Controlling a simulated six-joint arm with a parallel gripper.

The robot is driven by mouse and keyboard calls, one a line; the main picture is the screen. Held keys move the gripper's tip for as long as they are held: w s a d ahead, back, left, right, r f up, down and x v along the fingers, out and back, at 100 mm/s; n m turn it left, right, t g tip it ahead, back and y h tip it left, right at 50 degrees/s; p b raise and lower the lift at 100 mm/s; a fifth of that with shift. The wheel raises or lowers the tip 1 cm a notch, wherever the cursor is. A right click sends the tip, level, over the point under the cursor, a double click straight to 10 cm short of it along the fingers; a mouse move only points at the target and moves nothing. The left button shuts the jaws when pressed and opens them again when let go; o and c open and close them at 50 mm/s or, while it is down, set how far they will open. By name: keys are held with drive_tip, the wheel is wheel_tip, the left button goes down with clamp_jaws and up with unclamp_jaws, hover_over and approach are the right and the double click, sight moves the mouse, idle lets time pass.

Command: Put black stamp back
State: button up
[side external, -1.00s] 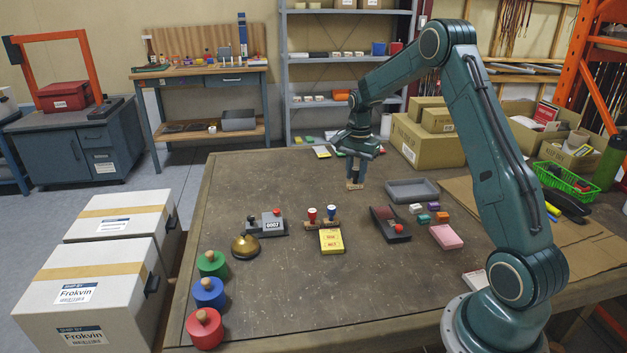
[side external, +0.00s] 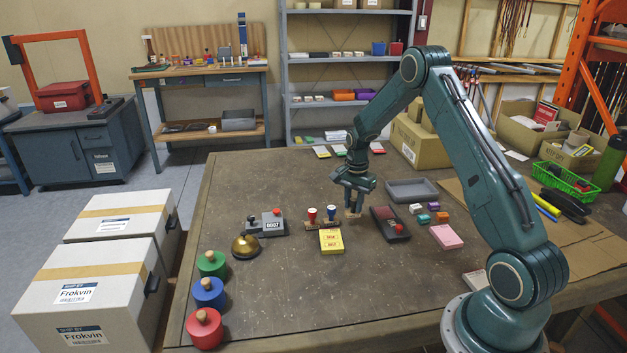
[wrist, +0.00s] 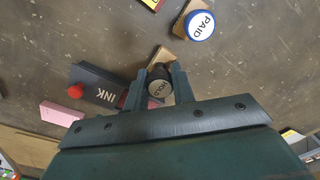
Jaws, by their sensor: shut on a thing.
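I cannot tell how high the black stamp is above the table.
A dark ink pad (side external: 389,223) lies close to the right of my gripper. A yellow block (side external: 330,240) lies in front of the rack. A numbering stamp (side external: 268,225) and a brass bell (side external: 245,246) are at left. A grey tray (side external: 412,190) is behind right.

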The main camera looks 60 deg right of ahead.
sight(354, 199)
drive_tip(key=shift+f, duration=1.05)
drive_tip(key=shift+f, duration=0.2)
drive_tip(key=o, duration=0.8)
drive_tip(key=shift+r, duration=0.1)
wheel_tip(354, 199, up, 12)
drive_tip(key=shift+r, duration=0.1)
